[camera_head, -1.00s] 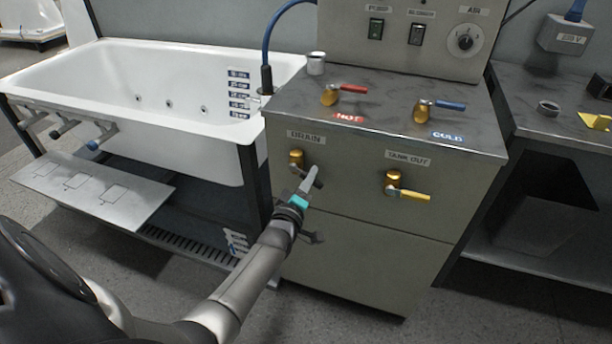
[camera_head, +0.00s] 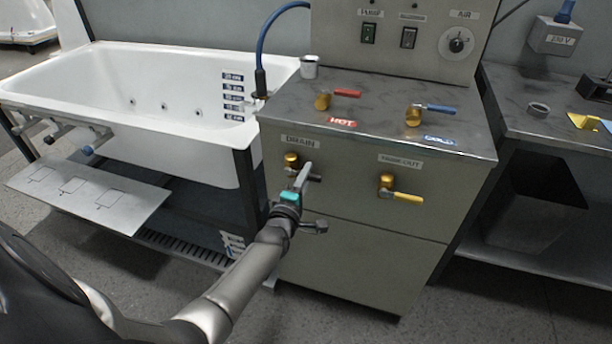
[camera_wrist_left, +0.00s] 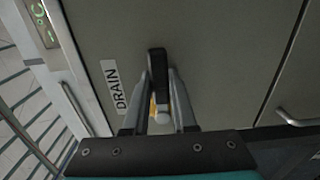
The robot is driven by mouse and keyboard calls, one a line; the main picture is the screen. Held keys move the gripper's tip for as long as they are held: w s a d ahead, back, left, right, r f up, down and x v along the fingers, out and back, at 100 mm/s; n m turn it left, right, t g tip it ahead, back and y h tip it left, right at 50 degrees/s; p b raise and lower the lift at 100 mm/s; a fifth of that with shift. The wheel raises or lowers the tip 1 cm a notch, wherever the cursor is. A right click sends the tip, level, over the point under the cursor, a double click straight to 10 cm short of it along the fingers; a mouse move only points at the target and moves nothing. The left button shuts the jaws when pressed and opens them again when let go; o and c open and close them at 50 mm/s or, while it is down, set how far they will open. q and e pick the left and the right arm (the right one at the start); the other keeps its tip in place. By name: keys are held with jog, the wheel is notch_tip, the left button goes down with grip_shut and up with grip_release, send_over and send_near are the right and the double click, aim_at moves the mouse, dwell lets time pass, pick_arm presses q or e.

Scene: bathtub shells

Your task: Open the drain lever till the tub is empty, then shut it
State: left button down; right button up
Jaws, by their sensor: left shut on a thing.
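The drain valve (camera_head: 291,160) is brass, on the cabinet front under the DRAIN label (camera_head: 300,142). Its black lever (camera_head: 315,178) points right, close to level. My left gripper (camera_head: 304,176) is shut on this lever; in the left wrist view the black lever (camera_wrist_left: 157,65) sits between the two fingers, with some brass behind it. The white tub (camera_head: 150,72) stands to the left, with level labels (camera_head: 233,98) on its inner end. I see no clear water surface in it, so I cannot tell the level. My right gripper is not in view.
The tank-out valve (camera_head: 388,184) with a yellow lever is to the right on the same front. Hot (camera_head: 345,94) and cold (camera_head: 437,108) levers sit on the cabinet top. A grey panel (camera_head: 90,188) juts out below the tub. A side table (camera_head: 545,125) stands right.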

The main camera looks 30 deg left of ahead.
pick_arm(q)
jog(key=c, duration=0.7)
grip_release()
jog(key=shift+s+d, duration=0.1)
